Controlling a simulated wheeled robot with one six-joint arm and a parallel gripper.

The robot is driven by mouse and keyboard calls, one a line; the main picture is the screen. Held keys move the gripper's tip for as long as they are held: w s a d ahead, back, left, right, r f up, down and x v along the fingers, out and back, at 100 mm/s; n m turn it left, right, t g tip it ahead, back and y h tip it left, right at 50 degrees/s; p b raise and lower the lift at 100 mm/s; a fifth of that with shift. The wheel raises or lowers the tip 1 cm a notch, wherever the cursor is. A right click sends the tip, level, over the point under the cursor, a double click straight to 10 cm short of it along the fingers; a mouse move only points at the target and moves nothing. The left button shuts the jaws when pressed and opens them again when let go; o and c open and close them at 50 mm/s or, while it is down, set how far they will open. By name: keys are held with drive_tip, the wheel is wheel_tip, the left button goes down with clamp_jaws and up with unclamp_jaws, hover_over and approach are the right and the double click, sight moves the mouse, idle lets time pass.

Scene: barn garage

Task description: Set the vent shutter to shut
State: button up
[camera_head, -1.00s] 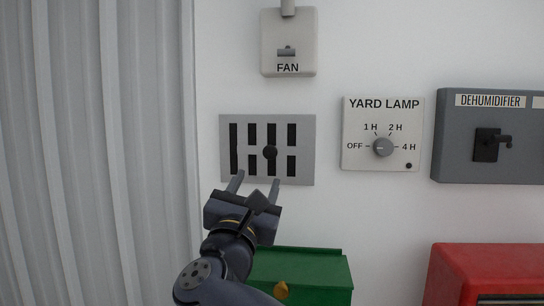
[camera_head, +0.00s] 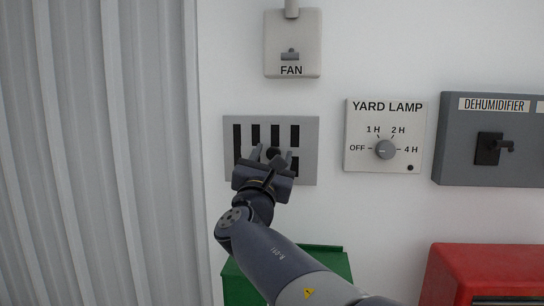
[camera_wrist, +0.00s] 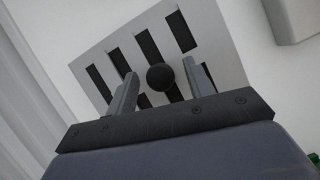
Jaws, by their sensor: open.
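The vent shutter (camera_head: 311,150) is a light grey plate on the white wall with several dark vertical slots. Its round black knob (camera_head: 272,153) sits near the plate's middle; the slots show dark and open around it. My gripper (camera_head: 272,156) is open in front of the plate, with its fingers pointing at the knob. In the wrist view, the knob (camera_wrist: 160,77) lies between the two fingertips (camera_wrist: 160,70), with gaps on both sides. I cannot tell how far the fingers reach in depth. My gripper hides the lower middle of the plate in the head view.
A fan switch box (camera_head: 292,43) is above the vent. The yard lamp dial panel (camera_head: 384,135) and the dehumidifier box (camera_head: 470,165) are to the right. A green box (camera_head: 335,262) and a red box (camera_head: 480,262) stand below. Corrugated metal (camera_head: 100,150) covers the left.

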drive_tip(key=shift+c, duration=0.4)
clamp_jaws()
drive_tip(key=shift+a, duration=0.4)
drive_tip(key=shift+w+a+b, duration=0.2)
drive_tip(key=shift+a+b, duration=0.1)
drive_tip(key=shift+a, duration=0.65)
drive_tip(key=shift+d, duration=0.15)
drive_tip(key=shift+o, duration=0.4)
unclamp_jaws()
